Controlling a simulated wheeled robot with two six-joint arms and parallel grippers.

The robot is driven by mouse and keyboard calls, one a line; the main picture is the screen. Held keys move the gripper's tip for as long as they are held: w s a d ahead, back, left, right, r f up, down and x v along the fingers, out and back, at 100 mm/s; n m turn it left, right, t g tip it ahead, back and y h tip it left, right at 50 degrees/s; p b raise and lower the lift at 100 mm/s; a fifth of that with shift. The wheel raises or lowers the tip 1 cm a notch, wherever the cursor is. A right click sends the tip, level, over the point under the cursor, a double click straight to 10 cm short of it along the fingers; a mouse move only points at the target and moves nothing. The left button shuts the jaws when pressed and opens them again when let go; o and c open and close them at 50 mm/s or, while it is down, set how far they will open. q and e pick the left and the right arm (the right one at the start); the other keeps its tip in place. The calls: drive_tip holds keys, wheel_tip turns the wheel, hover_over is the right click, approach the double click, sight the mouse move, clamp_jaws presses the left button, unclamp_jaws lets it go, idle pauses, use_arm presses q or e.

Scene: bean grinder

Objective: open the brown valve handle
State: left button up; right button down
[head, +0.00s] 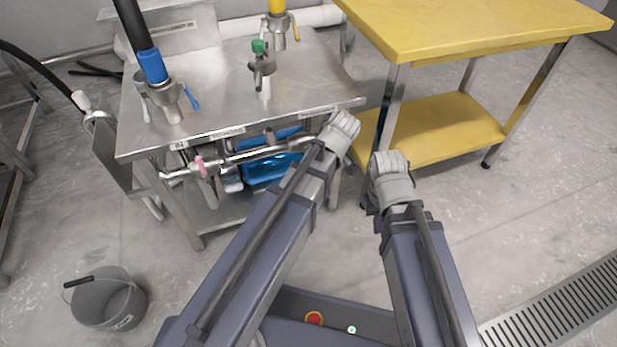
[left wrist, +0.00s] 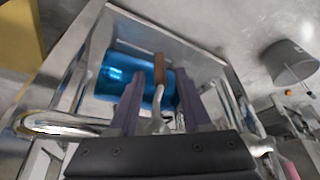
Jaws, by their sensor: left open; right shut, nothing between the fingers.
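The brown valve handle (left wrist: 159,70) shows in the left wrist view, with a pale metal stem (left wrist: 157,112) running back from it between the fingers. My left gripper (left wrist: 159,82) is open, one dark purple finger on each side of the handle. Whether either finger touches it, I cannot tell. In the head view, my left arm reaches to the front edge of the steel table, and its wrist hides the gripper's fingers. My right gripper (head: 388,165) is shut and empty, apart from the table, in front of the yellow table.
A blue container (left wrist: 120,72) lies behind the handle, under the steel table (head: 225,85). A pipe with a pink-handled valve (head: 201,165) runs along the table's front. The yellow table (head: 470,25) stands at right. A grey bucket (head: 105,300) stands on the floor at lower left.

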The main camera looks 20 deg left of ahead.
use_arm(q)
drive_tip(key=shift+b+x, duration=0.8)
drive_tip(key=shift+x, duration=0.6)
use_arm(e)
wheel_tip(320, 180, down, 2)
drive_tip(key=shift+f, duration=0.25)
use_arm(q)
drive_tip(key=shift+r, duration=0.1)
clamp_jaws()
